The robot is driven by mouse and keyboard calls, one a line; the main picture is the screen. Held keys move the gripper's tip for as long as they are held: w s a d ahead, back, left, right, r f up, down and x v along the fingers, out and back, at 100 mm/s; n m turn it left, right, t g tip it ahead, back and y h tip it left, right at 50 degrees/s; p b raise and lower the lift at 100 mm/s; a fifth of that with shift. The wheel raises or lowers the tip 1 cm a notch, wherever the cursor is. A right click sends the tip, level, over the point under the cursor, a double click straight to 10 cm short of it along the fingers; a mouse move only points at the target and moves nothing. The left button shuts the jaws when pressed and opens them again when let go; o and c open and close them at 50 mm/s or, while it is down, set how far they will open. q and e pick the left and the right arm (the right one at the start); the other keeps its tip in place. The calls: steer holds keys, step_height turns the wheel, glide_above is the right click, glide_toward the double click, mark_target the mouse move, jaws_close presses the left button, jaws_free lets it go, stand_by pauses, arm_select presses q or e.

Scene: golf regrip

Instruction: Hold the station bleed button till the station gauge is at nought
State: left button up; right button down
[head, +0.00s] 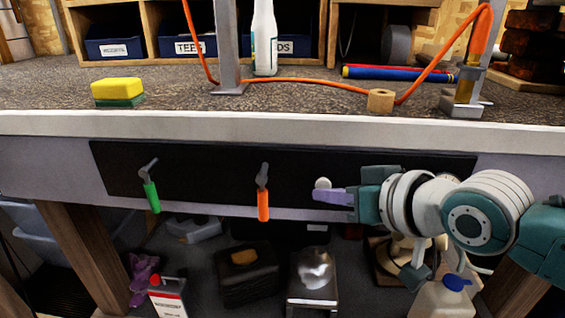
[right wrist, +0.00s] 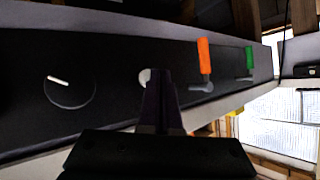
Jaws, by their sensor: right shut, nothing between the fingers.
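The black panel (head: 215,180) on the bench front carries a small white round button (head: 322,183), which I take for the bleed button. My right gripper (head: 322,195) is shut and empty, its fingertips at the button's lower edge. In the right wrist view the shut fingers (right wrist: 160,90) partly cover the button (right wrist: 144,77). I cannot tell if they touch it or if it is pressed in. A dark round gauge (right wrist: 70,92) with a pale needle shows there; its scale is too dark to read. In the head view my right arm hides it. My left gripper is out of view.
A green-handled lever (head: 152,195) and an orange-handled lever (head: 263,204) hang on the panel left of the button. An orange hose (head: 300,81) and a yellow sponge (head: 117,88) lie on the benchtop. Bottles and boxes stand below the bench.

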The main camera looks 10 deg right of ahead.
steer(key=shift+w+d+b, duration=0.15)
steer(key=shift+w+b, duration=0.3)
steer(key=shift+w, duration=0.05)
stand_by(0.8)
stand_by(0.6)
stand_by(0.9)
stand_by(0.4)
steer(key=shift+s+a+p, duration=0.25)
steer(key=shift+s+p, duration=0.6)
steer(key=shift+p, duration=0.2)
